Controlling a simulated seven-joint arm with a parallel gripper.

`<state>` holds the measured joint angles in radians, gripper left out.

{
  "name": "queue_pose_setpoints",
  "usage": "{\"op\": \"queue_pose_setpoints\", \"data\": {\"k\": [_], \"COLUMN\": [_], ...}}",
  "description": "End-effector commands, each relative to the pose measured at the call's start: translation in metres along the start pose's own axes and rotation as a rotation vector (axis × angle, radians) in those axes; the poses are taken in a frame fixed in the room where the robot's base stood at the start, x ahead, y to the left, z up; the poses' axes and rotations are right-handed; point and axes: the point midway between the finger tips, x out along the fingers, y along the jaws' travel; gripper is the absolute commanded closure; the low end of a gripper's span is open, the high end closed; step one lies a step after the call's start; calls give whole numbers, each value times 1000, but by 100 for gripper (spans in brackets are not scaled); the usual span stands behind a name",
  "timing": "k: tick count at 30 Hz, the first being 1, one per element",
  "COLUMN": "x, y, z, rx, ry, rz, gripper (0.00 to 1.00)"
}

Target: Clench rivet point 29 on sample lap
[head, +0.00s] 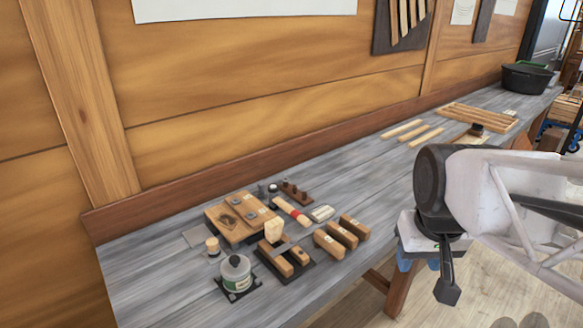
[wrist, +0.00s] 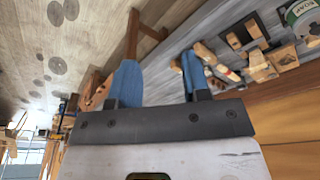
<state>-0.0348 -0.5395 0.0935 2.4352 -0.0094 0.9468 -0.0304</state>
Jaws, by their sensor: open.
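A flat wooden piece (head: 222,226) with small grey round pieces on top lies on the bench and looks like the sample lap. Its rivet points are too small to tell apart, so I cannot pick out number 29. A tool with a red-banded handle (head: 291,211) lies beside it, and a pale-headed mallet-like tool (head: 275,231) is in front. My gripper (head: 418,264) is open and empty off the bench's front edge, well right of these things. In the wrist view its blue fingers (wrist: 160,78) are apart with nothing between them.
Several wooden blocks (head: 342,234) lie right of the tools. Slats (head: 404,129), a wooden rack (head: 478,116) and a black pot (head: 527,78) are farther back. Mid-bench is clear.

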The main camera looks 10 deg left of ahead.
Motion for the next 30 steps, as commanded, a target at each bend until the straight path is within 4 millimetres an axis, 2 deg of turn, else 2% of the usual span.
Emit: {"op": "queue_pose_setpoints", "data": {"k": [3,14,23,30], "x": [0,10,30,54], "y": [-8,-37,-71,-104], "z": [-31,-120,-191,-244], "rx": [-46,-180,-293,-384], "ry": [-14,-52,-82,-106], "rz": [-6,-22,-36,-46], "gripper": [56,56,56,56]}}
